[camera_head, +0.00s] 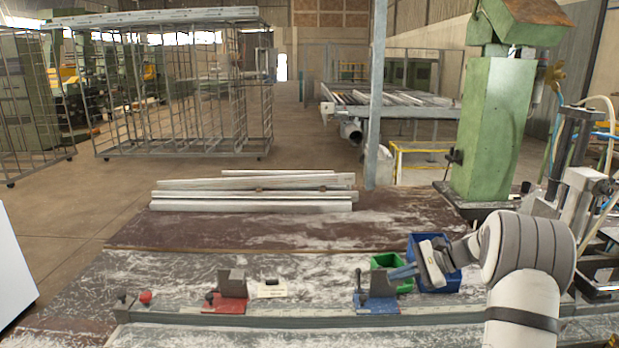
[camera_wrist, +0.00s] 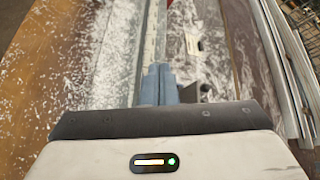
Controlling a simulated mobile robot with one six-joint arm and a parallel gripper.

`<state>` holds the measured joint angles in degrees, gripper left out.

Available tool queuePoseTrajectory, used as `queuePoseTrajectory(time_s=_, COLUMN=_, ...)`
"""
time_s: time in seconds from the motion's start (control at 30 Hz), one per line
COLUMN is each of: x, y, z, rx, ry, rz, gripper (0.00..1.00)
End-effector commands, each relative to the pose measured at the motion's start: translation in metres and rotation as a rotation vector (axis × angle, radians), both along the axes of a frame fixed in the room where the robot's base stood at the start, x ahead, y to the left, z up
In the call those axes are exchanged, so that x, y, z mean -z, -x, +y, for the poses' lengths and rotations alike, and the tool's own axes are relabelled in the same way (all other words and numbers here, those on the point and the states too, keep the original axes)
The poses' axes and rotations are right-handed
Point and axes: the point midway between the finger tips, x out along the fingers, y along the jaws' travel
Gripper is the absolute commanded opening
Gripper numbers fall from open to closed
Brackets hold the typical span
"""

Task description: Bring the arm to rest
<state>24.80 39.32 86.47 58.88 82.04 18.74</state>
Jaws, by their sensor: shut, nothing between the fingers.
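My gripper (camera_head: 394,272) is at the right of the bench in the head view, with its fingers pointing left. It is above the blue clamp (camera_head: 378,303) and in front of the green bin (camera_head: 381,260) and the blue bin (camera_head: 444,280). In the wrist view the blue-grey fingers (camera_wrist: 159,84) are together with nothing between them. I cannot tell whether they touch the clamp below. The red clamp (camera_head: 232,304) stands further left on the bench rail.
The bench (camera_head: 180,268) carries a small pale block (camera_head: 271,289) between the clamps and a red knob (camera_head: 145,297) at the left. Metal profiles (camera_head: 250,206) lie at the back. A green machine column (camera_head: 492,128) rises at the right.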

Motion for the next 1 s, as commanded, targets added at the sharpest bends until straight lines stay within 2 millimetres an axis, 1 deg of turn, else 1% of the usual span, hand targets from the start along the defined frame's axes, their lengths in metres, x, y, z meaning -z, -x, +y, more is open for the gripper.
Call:
queuePoseTrajectory(time_s=0.03, x=-0.003, y=0.005, z=0.006, rx=-0.016, ry=0.022, rz=-0.007, gripper=0.0)
queuePoseTrajectory(time_s=0.23, x=-0.009, y=0.031, z=0.026, rx=-0.087, ry=0.128, rz=-0.033, gripper=0.0)
queuePoseTrajectory(time_s=0.37, x=-0.014, y=0.057, z=0.043, rx=-0.152, ry=0.221, rz=-0.062, gripper=0.0)
queuePoseTrajectory(time_s=0.47, x=-0.017, y=0.086, z=0.058, rx=-0.225, ry=0.32, rz=-0.097, gripper=0.0)
queuePoseTrajectory(time_s=0.5, x=-0.018, y=0.101, z=0.064, rx=-0.259, ry=0.367, rz=-0.115, gripper=0.0)
queuePoseTrajectory(time_s=0.57, x=-0.018, y=0.123, z=0.072, rx=-0.313, ry=0.438, rz=-0.146, gripper=0.0)
queuePoseTrajectory(time_s=0.6, x=-0.018, y=0.138, z=0.077, rx=-0.35, ry=0.485, rz=-0.167, gripper=0.0)
queuePoseTrajectory(time_s=0.67, x=-0.016, y=0.161, z=0.083, rx=-0.405, ry=0.555, rz=-0.199, gripper=0.0)
queuePoseTrajectory(time_s=0.7, x=-0.015, y=0.175, z=0.085, rx=-0.442, ry=0.602, rz=-0.223, gripper=0.0)
queuePoseTrajectory(time_s=0.83, x=-0.007, y=0.224, z=0.091, rx=-0.566, ry=0.749, rz=-0.306, gripper=0.0)
queuePoseTrajectory(time_s=1.0, x=0.009, y=0.282, z=0.09, rx=-0.726, ry=0.936, rz=-0.43, gripper=0.0)
